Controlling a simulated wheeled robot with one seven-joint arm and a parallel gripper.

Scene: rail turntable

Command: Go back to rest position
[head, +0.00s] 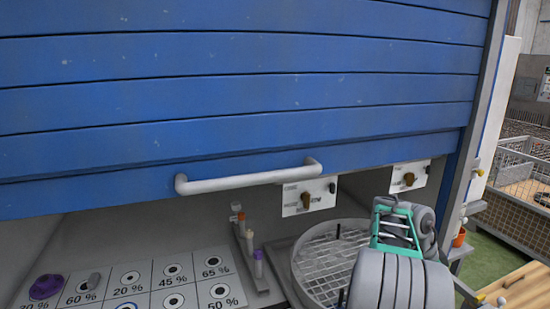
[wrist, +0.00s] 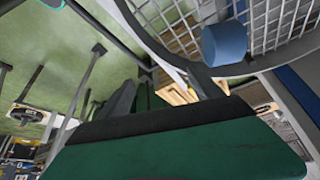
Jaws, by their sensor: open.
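My arm (head: 400,270) reaches into the lower right of the head view, in front of the wire turntable. Its teal wrist part (head: 397,228) is over the turntable's right side, and my fingertips cannot be made out there. In the wrist view my gripper (wrist: 165,92) shows as two dark fingers spread apart beyond the green hand (wrist: 180,150). It is open, with nothing seen between the fingers. The round wire turntable (head: 325,262) is partly hidden by my arm. Its rim and mesh (wrist: 275,20) show at the wrist view's upper right, close to the right finger.
A blue slatted shutter (head: 240,80) with a white handle (head: 248,177) hangs above. Below it are a panel of percentage labels (head: 140,282), a rack of small tubes (head: 250,250) and two knob plates (head: 309,196).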

